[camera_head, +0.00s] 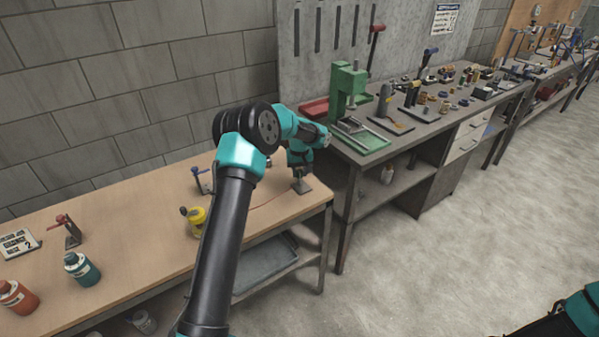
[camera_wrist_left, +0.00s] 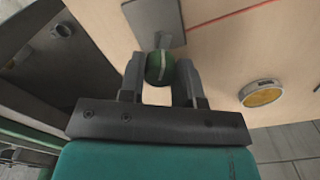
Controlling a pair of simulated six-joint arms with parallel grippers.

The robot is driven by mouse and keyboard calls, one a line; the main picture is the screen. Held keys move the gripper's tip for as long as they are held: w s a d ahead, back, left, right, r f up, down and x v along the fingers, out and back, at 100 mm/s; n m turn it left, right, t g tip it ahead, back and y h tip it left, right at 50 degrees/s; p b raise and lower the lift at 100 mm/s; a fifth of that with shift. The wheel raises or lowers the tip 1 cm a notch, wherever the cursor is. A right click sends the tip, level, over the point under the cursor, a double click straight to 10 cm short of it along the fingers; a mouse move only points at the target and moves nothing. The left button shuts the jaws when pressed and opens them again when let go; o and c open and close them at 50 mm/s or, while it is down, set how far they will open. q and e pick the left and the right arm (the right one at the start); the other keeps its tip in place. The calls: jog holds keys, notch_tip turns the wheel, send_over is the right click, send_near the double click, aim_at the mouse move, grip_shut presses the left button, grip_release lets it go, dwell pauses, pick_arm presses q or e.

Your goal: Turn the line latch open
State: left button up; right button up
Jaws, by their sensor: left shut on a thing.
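A grey metal plate (camera_wrist_left: 155,20) lies on the wooden bench near its right end; it also shows in the head view (camera_head: 303,186). A short stem rises from it to a round dark green knob (camera_wrist_left: 160,68) with a pale stripe, which looks like the latch's handle. My left gripper (camera_head: 300,172) reaches down over the plate, and in the left wrist view its fingers (camera_wrist_left: 160,72) are shut on the knob from both sides. In the head view my arm hides the knob.
A thin red line (camera_head: 262,198) runs over the bench from the plate. A second bench with a green press (camera_head: 346,88) stands to the right.

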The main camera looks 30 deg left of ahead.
aim_at(299, 171)
pick_arm(q)
jog(key=n, duration=0.5)
jog(key=shift+n, duration=0.4)
jog(key=o, duration=0.9)
jog(key=shift+o, duration=0.2)
jog(key=shift+r, duration=0.1)
notch_tip(299, 171, up, 17)
jog(key=shift+r, duration=0.15)
dwell(0.4)
